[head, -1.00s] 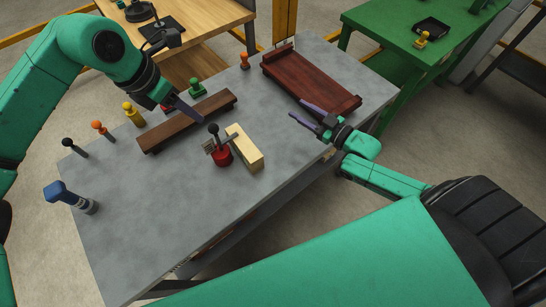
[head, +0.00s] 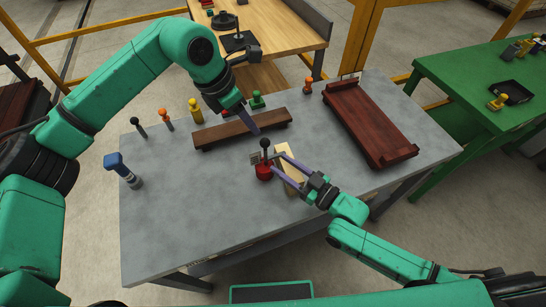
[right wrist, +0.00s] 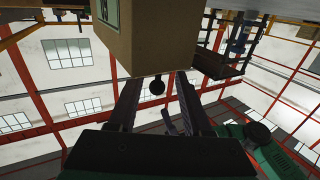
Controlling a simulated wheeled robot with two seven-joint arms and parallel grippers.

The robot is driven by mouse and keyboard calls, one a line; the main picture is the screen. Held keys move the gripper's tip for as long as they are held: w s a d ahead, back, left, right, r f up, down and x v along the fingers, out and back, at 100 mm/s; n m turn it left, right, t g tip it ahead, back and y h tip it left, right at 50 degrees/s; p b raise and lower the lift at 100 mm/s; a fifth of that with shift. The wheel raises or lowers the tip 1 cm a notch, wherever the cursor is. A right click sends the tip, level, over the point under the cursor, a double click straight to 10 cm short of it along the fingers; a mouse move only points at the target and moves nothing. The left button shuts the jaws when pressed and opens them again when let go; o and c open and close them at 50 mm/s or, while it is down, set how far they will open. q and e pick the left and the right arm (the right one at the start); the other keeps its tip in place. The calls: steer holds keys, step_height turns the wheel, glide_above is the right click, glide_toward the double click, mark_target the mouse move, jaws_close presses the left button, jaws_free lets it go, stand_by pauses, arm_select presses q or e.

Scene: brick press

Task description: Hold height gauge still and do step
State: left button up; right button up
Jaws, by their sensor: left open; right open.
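The piece I take for the height gauge (head: 263,173) has a red round base, a grey cross arm and a black ball knob on top. It stands upright left of a pale beige block (head: 291,178). My right gripper (head: 276,164) is open, its purple fingers reaching across the block toward the gauge; contact cannot be told. In the right wrist view the block (right wrist: 155,40) fills the top, and a black ball (right wrist: 157,87), likely the knob, shows between the fingers. My left gripper (head: 254,127) is open above a long brown wooden bar (head: 215,138), behind the gauge.
A dark red wooden tray (head: 365,120) lies at the right of the grey table (head: 190,220). Several knobbed pieces, including a yellow one (head: 195,110) and a green one (head: 257,100), stand along the back. A blue-topped tool (head: 122,168) stands at left. The front left is clear.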

mark_target(272, 158)
steer(key=x, duration=0.5)
jaws_close()
stand_by(2.1)
arm_select(q)
steer(key=shift+o, duration=1.6)
steer(key=shift+s+d+f+m, duration=0.1)
steer(key=shift+d+f+m, duration=0.15)
steer(key=shift+m, duration=0.25)
arm_select(e)
steer(key=shift+d, duration=0.1)
arm_select(q)
steer(key=shift+m+h, duration=0.7)
steer(key=shift+h, duration=0.2)
steer(key=x, duration=0.3)
steer(key=a+x, duration=0.1)
steer(key=x, duration=0.6)
steer(key=shift+w+a+f, duration=0.2)
steer(key=shift+w+f, duration=0.1)
steer(key=shift+f, duration=0.3)
